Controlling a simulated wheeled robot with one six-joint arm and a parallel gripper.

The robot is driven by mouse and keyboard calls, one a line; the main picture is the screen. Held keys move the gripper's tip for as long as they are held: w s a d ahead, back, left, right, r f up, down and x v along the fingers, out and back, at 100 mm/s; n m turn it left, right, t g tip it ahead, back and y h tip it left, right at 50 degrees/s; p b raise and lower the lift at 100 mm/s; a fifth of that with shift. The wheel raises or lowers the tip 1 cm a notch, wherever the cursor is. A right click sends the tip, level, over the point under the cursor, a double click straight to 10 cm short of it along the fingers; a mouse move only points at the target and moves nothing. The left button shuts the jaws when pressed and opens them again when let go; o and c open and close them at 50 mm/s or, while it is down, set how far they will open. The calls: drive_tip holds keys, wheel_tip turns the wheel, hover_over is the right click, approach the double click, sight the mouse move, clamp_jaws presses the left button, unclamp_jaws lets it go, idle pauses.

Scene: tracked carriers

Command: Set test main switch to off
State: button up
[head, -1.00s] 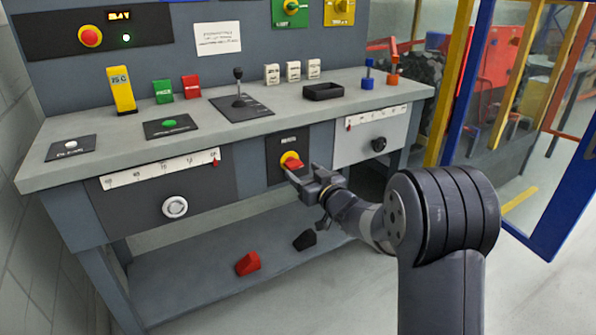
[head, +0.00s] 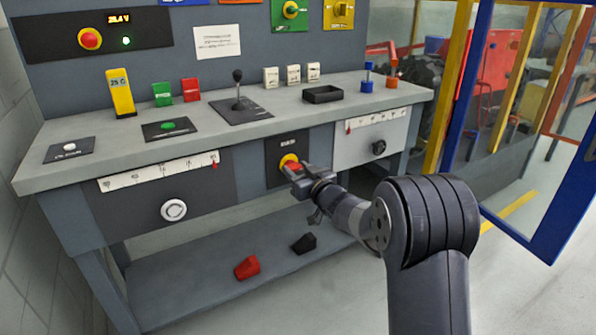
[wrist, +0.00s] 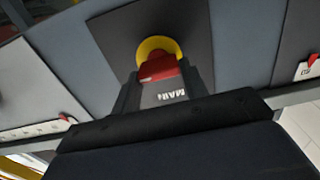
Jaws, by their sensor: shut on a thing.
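The main switch (head: 288,161) is a red handle on a round yellow base, set on a dark panel in the front of the bench. In the wrist view its red handle (wrist: 158,67) lies at the tips of my gripper, with the yellow ring (wrist: 152,45) behind it. My gripper (head: 299,171) is shut on the red handle; its fingers (wrist: 158,80) flank the handle. The handle's exact angle is hard to tell, as my gripper covers part of it. A label on the panel reads MAIN in the wrist view.
The bench top (head: 80,165) holds a lever (head: 238,90), a black tray (head: 322,94) and several coloured blocks. A white knob (head: 173,209) and a black knob (head: 379,148) flank the switch. Red (head: 247,267) and black (head: 304,243) blocks lie on the lower shelf. A blue-framed fence stands right.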

drive_tip(key=c, duration=0.4)
drive_tip(key=shift+n, duration=0.4)
drive_tip(key=n+b, duration=0.2)
drive_tip(key=shift+f+n, duration=0.15)
drive_tip(key=shift+n, duration=0.25)
drive_tip(key=n+b, duration=0.3)
drive_tip(key=n, duration=0.2)
drive_tip(key=shift+s+a, duration=0.1)
drive_tip(key=shift+a, duration=0.05)
drive_tip(key=n+b, duration=0.1)
drive_tip(key=n, duration=0.4)
drive_tip(key=shift+b, duration=0.35)
drive_tip(key=shift+f+n, duration=0.1)
drive_tip(key=shift+n, duration=1.9)
